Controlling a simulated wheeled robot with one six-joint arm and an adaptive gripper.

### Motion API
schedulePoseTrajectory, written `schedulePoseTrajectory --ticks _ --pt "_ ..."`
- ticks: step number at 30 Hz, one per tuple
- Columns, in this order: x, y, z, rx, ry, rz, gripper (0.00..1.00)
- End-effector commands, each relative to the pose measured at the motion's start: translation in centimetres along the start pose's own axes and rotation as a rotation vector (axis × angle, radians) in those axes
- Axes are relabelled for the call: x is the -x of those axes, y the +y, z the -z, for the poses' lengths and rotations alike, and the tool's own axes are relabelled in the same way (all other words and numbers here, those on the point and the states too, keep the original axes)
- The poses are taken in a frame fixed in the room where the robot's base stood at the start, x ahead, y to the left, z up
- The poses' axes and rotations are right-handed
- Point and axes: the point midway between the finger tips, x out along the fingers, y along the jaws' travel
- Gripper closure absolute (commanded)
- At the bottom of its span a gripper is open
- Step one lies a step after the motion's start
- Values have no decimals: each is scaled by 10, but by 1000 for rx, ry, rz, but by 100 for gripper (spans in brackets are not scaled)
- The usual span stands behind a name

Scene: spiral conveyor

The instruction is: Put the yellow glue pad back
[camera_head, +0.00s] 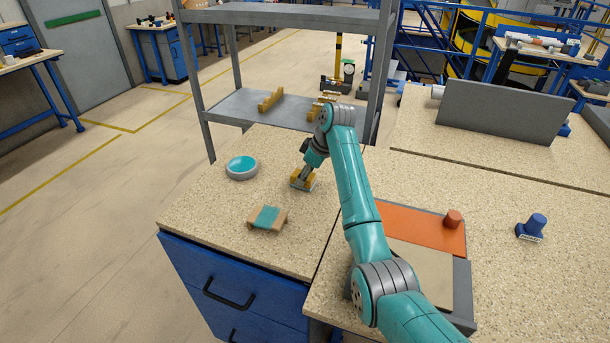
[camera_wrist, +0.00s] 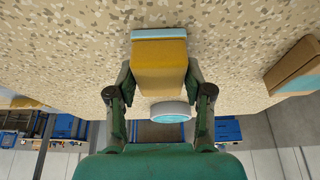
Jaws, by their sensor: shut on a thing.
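The yellow glue pad (camera_head: 302,182) is at the back of the left worktop, on or just above its speckled surface; I cannot tell if it touches. My gripper (camera_head: 304,174) points down at it and is shut on it. In the wrist view the yellow pad (camera_wrist: 160,68) sits between the two fingers, with a light blue strip along its far edge. The fingers cover its sides.
A round grey dish with a teal top (camera_head: 241,168) and a tan block with a teal band (camera_head: 267,217) stand to the left. An orange panel (camera_head: 425,228) and a blue stamp-like object (camera_head: 533,227) lie right. A grey metal shelf (camera_head: 238,104) stands behind.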

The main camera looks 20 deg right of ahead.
Motion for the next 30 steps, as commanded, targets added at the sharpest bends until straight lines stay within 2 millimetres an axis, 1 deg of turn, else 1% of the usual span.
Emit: schedulePoseTrajectory --ticks 2,3,5,6,17,20,23,30 --pt "-2 0 -1 0 0 1 85" --pt "-2 0 -1 0 0 0 44" --pt "-2 0 -1 0 0 0 29" --pt "-2 0 -1 0 0 0 24" --pt "-3 0 -2 0 0 0 24" --pt "7 1 -1 0 1 -2 24" --pt "24 1 -1 0 2 -3 24" --pt "69 -1 -4 0 2 -3 24"
